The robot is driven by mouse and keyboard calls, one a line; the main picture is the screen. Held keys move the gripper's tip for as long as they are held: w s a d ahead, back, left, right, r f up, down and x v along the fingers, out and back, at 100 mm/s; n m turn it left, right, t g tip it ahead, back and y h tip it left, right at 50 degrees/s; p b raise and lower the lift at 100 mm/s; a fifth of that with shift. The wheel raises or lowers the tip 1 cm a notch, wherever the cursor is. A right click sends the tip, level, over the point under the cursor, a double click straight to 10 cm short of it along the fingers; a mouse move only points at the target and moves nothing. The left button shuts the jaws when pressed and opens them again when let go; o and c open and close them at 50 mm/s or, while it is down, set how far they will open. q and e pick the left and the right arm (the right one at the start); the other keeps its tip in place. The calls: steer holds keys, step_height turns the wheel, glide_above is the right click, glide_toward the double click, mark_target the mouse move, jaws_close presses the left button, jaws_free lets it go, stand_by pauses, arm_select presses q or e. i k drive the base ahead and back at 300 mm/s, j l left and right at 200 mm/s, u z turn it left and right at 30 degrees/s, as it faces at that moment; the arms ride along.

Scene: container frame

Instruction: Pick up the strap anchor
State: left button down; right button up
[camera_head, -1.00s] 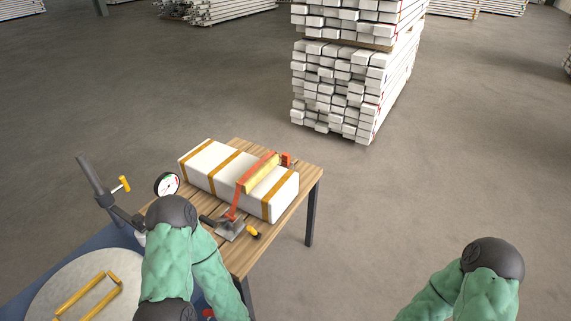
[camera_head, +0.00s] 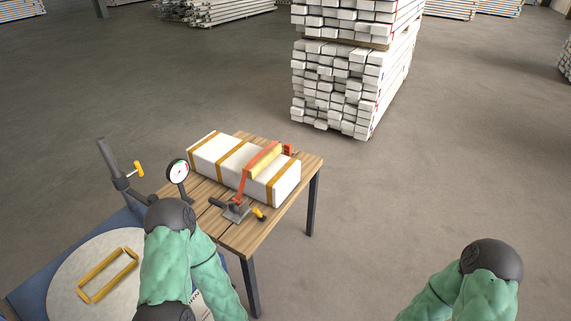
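An orange-red strap (camera_head: 242,185) with a yellow pad (camera_head: 264,163) runs over a white box (camera_head: 215,155) on a wooden table (camera_head: 228,240). Its near end meets a grey metal plate (camera_head: 237,212) with a black handle and a yellow knob, lying on the tabletop beside the box. A small orange-red piece (camera_head: 288,149) sits at the strap's far end. I cannot tell which of these end pieces is the strap anchor. My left arm, in a green sleeve, is bent in front of the table, and my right arm is at lower right. Neither gripper shows.
A round dial (camera_head: 178,171) and a dark post with a yellow handle (camera_head: 138,168) stand left of the table. A pale round disc (camera_head: 70,285) carries a yellow frame (camera_head: 107,275). A tall stack of white beams (camera_head: 335,90) stands behind. The floor to the right is clear.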

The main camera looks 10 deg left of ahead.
mark_target(288, 146)
steer(key=k+u, duration=0.1)
steer(key=u, duration=0.3)
steer(key=k+u, duration=0.1)
steer(key=u, duration=0.25)
steer(key=k+j+u, duration=0.1)
steer(key=u, duration=0.3)
steer(key=i+l+u, duration=0.3)
steer(key=l+u, duration=0.25)
steer(key=l, duration=0.15)
steer(key=i+l+u, duration=0.1)
steer(key=l+u, duration=0.2)
steer(key=i+l+u, duration=0.1)
steer(key=l+u, duration=0.15)
steer(key=l, duration=0.25)
